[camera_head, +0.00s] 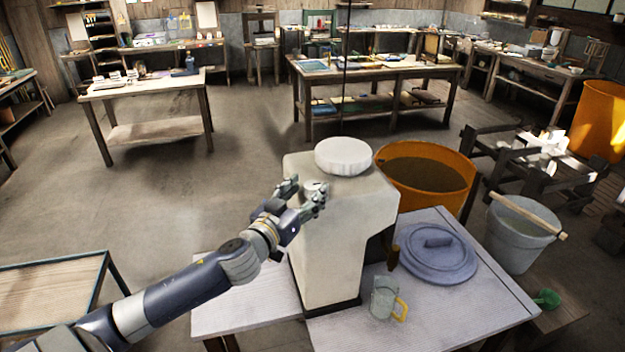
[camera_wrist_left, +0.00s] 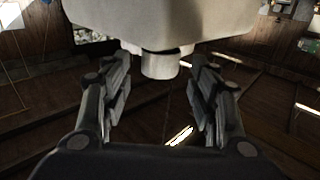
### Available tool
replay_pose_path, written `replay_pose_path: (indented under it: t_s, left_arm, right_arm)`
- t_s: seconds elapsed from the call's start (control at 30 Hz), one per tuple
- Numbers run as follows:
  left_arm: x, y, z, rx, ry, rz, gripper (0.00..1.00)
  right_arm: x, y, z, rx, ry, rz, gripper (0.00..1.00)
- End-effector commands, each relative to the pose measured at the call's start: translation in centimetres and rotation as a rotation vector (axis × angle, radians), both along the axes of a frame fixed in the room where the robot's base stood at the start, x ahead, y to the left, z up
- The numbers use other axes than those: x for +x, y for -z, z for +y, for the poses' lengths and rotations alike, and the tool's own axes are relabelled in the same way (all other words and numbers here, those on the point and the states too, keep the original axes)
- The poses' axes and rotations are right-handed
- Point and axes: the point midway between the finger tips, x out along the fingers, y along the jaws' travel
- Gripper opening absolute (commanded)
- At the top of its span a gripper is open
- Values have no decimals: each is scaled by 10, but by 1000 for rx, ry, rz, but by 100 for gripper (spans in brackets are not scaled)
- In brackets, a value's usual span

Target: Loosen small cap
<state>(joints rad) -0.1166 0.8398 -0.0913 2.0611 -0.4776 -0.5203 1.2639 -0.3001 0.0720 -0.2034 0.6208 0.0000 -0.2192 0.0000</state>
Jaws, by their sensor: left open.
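The mould (camera_head: 340,225) is a tall pale block standing on the table, with a large round white cap (camera_head: 343,156) on its top. The small cap (camera_head: 316,187) is a short pale cylinder near the mould's left top edge. My left gripper (camera_head: 305,197) is at the small cap, with its fingers on either side of it. In the left wrist view the small cap (camera_wrist_left: 160,65) sits between the two open fingers of the gripper (camera_wrist_left: 161,85), with a visible gap on each side. My right gripper is not in view.
The table (camera_head: 440,310) also carries a blue-grey round lid (camera_head: 437,255) and a clear jug with a yellow handle (camera_head: 386,299). An orange barrel (camera_head: 425,177) stands behind the mould, and a grey bucket (camera_head: 516,235) stands to the right. A thin dark line (camera_head: 344,70) hangs above the large cap.

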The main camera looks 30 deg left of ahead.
Motion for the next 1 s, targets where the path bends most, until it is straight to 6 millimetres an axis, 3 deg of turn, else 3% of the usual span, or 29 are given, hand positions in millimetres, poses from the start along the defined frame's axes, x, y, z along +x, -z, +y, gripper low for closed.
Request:
replay_pose_path:
  t_s: [0.3,0.67,0.87,0.9,1.0]
  left_arm:
    - [29,-1,2,0,0,0,55]
    - [33,0,3,0,0,0,55]
    - [33,0,2,0,0,0,14]
    - [32,0,3,0,0,0,9]
    - [32,0,3,0,0,0,9]
  right_arm:
    - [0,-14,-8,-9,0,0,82]
    - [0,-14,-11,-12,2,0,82]
    - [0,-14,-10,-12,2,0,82]
    - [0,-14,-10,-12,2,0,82]
    - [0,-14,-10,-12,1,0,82]
